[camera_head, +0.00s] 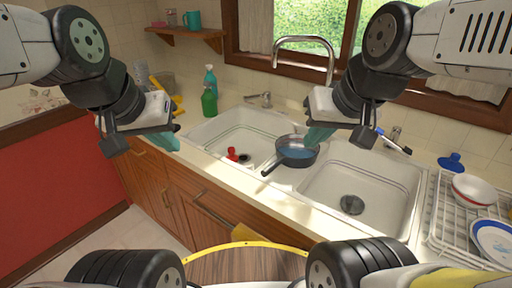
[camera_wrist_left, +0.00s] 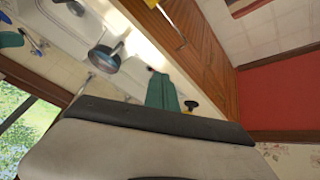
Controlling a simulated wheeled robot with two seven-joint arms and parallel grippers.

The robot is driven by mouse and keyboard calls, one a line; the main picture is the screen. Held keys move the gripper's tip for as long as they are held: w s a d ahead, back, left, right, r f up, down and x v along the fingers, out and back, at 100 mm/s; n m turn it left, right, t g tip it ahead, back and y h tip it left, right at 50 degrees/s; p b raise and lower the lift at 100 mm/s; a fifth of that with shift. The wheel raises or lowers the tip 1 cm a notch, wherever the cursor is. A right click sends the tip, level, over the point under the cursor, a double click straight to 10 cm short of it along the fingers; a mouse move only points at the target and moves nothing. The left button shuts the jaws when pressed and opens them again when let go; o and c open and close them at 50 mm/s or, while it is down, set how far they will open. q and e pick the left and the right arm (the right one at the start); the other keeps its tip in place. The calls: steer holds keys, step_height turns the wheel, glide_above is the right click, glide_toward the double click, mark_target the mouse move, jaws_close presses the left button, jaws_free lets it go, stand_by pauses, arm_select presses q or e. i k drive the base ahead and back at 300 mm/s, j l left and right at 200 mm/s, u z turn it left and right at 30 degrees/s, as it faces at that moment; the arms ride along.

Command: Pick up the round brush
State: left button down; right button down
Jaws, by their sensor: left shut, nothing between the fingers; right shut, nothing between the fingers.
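A small blue item with a round base and a knob-like top (camera_head: 451,162) stands on the counter behind the dish rack; it looks like a round brush, though it is too small to be sure. A red and black item (camera_head: 232,155) lies in the left sink basin, its kind unclear. My left gripper (camera_head: 165,139) is shut and empty, in front of the left end of the counter. Its teal fingers also show in the left wrist view (camera_wrist_left: 161,92). My right gripper (camera_head: 318,136) is shut and empty, above the pan. Both are far from the blue item.
A dark pan (camera_head: 296,151) sits at the divider between the basins; it also shows in the left wrist view (camera_wrist_left: 104,60). The faucet (camera_head: 306,42) rises behind. A white rack (camera_head: 437,215) with bowls (camera_head: 474,187) is at the right.

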mark_target(231, 156)
steer(key=j+z, duration=0.15)
steer(key=z, duration=1.15)
steer(key=j, duration=2.05)
steer(key=i+z, duration=0.05)
